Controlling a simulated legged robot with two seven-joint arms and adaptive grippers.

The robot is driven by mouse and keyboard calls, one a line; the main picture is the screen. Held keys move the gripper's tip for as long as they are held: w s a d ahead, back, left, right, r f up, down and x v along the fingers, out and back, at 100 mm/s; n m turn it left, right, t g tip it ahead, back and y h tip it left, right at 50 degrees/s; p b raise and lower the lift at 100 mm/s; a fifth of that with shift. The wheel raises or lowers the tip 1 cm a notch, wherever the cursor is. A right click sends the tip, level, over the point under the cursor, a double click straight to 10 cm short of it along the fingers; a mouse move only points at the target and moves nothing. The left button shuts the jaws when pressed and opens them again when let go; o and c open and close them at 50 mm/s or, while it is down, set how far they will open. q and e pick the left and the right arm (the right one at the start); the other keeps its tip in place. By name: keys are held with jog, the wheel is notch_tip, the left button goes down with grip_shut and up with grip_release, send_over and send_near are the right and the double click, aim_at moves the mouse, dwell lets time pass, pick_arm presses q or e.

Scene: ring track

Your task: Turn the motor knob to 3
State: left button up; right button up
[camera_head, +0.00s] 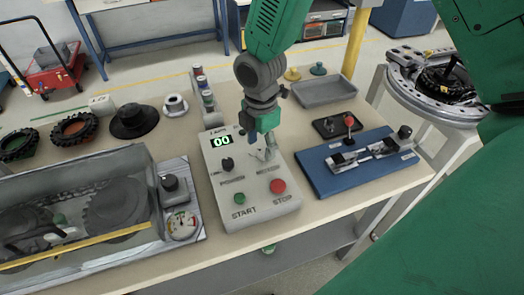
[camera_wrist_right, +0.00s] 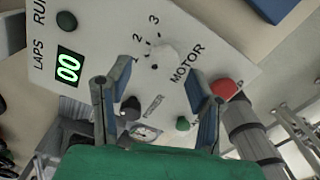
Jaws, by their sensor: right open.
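The control box (camera_head: 233,208) is a pale panel on the table with a green "00" laps display (camera_head: 221,142). Its motor knob (camera_wrist_right: 165,56) is a pale round dial with the numbers 1, 2 and 3 beside it in the wrist view. A small dark mark shows near the knob's lower left, but I cannot tell which number it points to. My right gripper (camera_head: 262,146) is over the motor knob and partly hides it in the head view. In the wrist view its two fingers (camera_wrist_right: 158,73) are apart, with the knob just beyond the tips. My left gripper is not in view.
On the box are a black knob (camera_head: 227,164), a green START button (camera_head: 239,198) and a red STOP button (camera_head: 277,186). A clear-covered machine (camera_head: 100,205) stands to the left.

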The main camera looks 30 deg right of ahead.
jog(key=shift+s+a+f, duration=0.1)
jog(key=shift+a+f, duration=0.05)
jog(key=shift+f, duration=0.35)
jog(key=shift+a+f, duration=0.15)
jog(key=shift+f, duration=0.3)
jog(key=shift+d+f, duration=0.55)
jog(key=shift+d, duration=0.5)
jog(key=shift+c, duration=0.8)
jog(key=c, duration=0.7)
jog(key=shift+a, duration=0.25)
grip_shut()
jog(key=shift+a, duration=0.3)
